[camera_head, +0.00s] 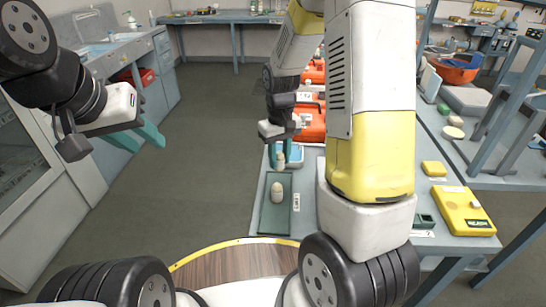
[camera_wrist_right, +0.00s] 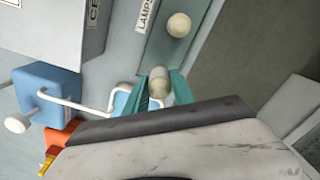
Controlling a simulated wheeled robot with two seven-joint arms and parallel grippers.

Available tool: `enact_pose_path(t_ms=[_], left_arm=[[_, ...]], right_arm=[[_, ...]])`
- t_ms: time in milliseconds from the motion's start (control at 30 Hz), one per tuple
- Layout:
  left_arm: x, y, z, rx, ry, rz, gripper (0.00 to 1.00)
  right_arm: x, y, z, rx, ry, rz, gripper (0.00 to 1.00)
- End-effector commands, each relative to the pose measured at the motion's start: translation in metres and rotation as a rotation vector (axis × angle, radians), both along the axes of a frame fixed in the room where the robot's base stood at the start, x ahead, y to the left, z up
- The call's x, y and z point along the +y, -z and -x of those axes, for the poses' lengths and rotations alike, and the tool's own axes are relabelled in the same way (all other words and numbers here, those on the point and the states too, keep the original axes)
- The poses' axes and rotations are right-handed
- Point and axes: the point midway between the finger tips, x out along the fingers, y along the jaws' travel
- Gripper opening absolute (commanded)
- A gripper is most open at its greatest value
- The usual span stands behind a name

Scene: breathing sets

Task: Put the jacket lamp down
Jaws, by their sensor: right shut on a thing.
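A small cream lamp (camera_head: 281,160) is between the teal fingers of my right gripper (camera_head: 279,152), which is shut on it. The wrist view shows the held lamp (camera_wrist_right: 159,82) between the fingertips (camera_wrist_right: 162,90). A second cream lamp (camera_head: 277,192) stands on a dark green tray (camera_head: 275,222) just nearer than the held one; it also shows in the wrist view (camera_wrist_right: 179,25). Whether the held lamp touches anything below is unclear. My left gripper (camera_head: 137,138) is empty, its fingers apart, away over the floor at left.
A blue item (camera_head: 296,152) lies close beside the right gripper, and orange cases (camera_head: 309,122) stand behind. A yellow case (camera_head: 463,210) and yellow box (camera_head: 433,168) lie at the table's right. The tray has bare room around the standing lamp.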

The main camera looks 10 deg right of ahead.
Motion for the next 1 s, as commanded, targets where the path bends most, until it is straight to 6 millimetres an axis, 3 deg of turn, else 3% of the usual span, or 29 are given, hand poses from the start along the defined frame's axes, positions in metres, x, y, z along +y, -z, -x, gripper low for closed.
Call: enact_pose_path(t_ms=[367,767,800,900,1000], left_arm=[[0.000,0.000,0.000,0.000,0.000,0.000,0.36],[0.000,0.000,0.000,0.000,0.000,0.000,0.36],[0.000,0.000,0.000,0.000,0.000,0.000,0.36],[0.000,0.000,0.000,0.000,0.000,0.000,0.36],[0.000,0.000,0.000,0.000,0.000,0.000,0.36]], right_arm=[[-0.001,0.044,0.000,0.001,0.002,0.000,0.00],[-0.001,0.050,0.000,-0.001,0.001,0.000,0.00],[-0.001,0.050,0.000,-0.002,0.001,-0.001,0.34],[-0.001,0.050,0.000,-0.002,0.001,-0.001,0.52],[-0.001,0.050,0.000,-0.002,0.001,-0.001,0.52]])
